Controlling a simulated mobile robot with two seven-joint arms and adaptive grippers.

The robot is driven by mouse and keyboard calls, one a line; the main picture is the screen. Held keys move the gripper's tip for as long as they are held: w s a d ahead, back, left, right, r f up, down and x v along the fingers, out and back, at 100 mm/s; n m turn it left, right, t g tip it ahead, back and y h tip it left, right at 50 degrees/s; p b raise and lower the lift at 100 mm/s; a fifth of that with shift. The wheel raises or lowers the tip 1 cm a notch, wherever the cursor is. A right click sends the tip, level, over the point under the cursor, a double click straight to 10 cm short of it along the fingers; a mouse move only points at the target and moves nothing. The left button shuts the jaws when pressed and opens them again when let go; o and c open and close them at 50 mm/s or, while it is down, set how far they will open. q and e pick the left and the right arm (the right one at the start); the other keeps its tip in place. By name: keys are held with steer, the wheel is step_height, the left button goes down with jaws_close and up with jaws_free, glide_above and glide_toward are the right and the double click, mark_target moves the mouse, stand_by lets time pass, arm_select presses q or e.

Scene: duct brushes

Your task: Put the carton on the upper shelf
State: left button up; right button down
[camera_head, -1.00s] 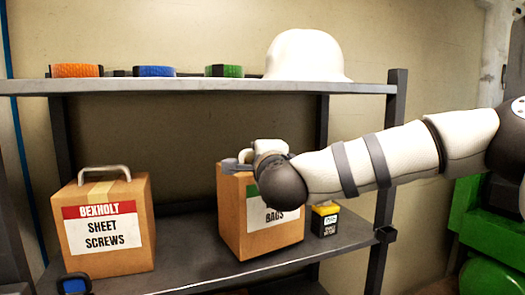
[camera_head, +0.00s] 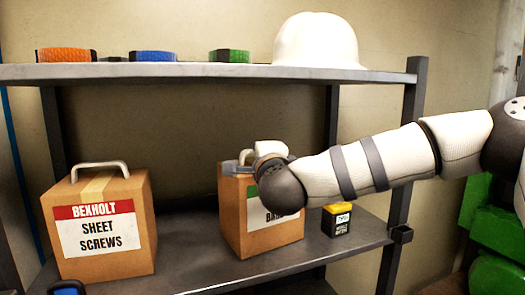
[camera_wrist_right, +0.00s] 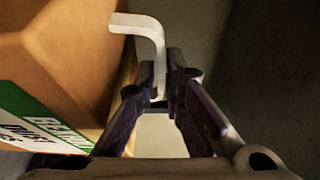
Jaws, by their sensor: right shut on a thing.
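A brown carton (camera_head: 240,215) with a green-and-white label is at the middle of the lower shelf (camera_head: 195,268). The arm hides much of its label. My right gripper (camera_head: 250,166) is at its top, shut on its pale handle. In the right wrist view the fingers (camera_wrist_right: 160,100) close on the bent handle (camera_wrist_right: 150,35), with the carton (camera_wrist_right: 60,60) at the left. I cannot tell whether its base touches the shelf. The upper shelf (camera_head: 200,74) runs above it. My left gripper is not in view.
A "Sheet Screws" carton (camera_head: 130,240) stands left on the lower shelf; a small black-and-yellow box (camera_head: 337,222) stands right. The upper shelf holds a white helmet (camera_head: 317,42) and orange (camera_head: 66,55), blue (camera_head: 152,56) and green (camera_head: 230,56) brushes. Its front strip looks clear.

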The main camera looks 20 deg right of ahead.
steer(key=shift+r, duration=0.1)
stand_by(0.4)
steer(key=c, duration=1.6)
jaws_free()
steer(key=shift+f, duration=0.3)
